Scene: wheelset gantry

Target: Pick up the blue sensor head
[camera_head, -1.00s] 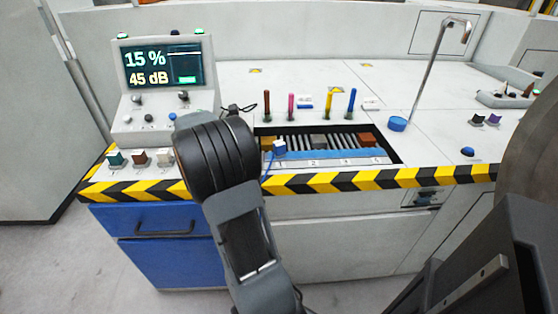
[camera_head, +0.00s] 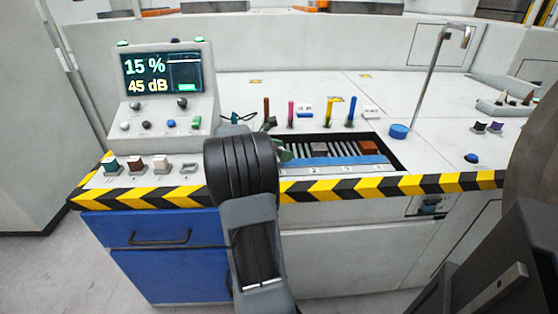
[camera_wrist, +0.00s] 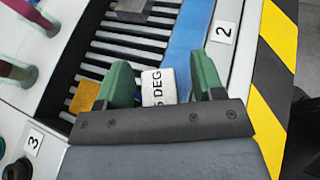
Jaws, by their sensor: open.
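A white label reading "5 DEG" (camera_wrist: 158,87) lies between my green fingers in the wrist view. It appears to be the top of the sensor head; no blue of that body shows clearly, and its lower part is hidden. My gripper (camera_wrist: 162,76) is open, with one finger on each side of the label. Contact cannot be told. In the head view a bit of my gripper's green (camera_head: 284,151) shows over the left end of the slatted tray (camera_head: 343,150), and my arm hides the sensor head there.
A blue strip (camera_wrist: 187,45) with a "2" plate runs along the tray's front. A grey block (camera_head: 319,148) and a brown block (camera_head: 367,147) sit in the tray. Coloured upright handles, such as a yellow one (camera_head: 329,111), stand behind it. A blue round knob (camera_head: 398,131) is at right.

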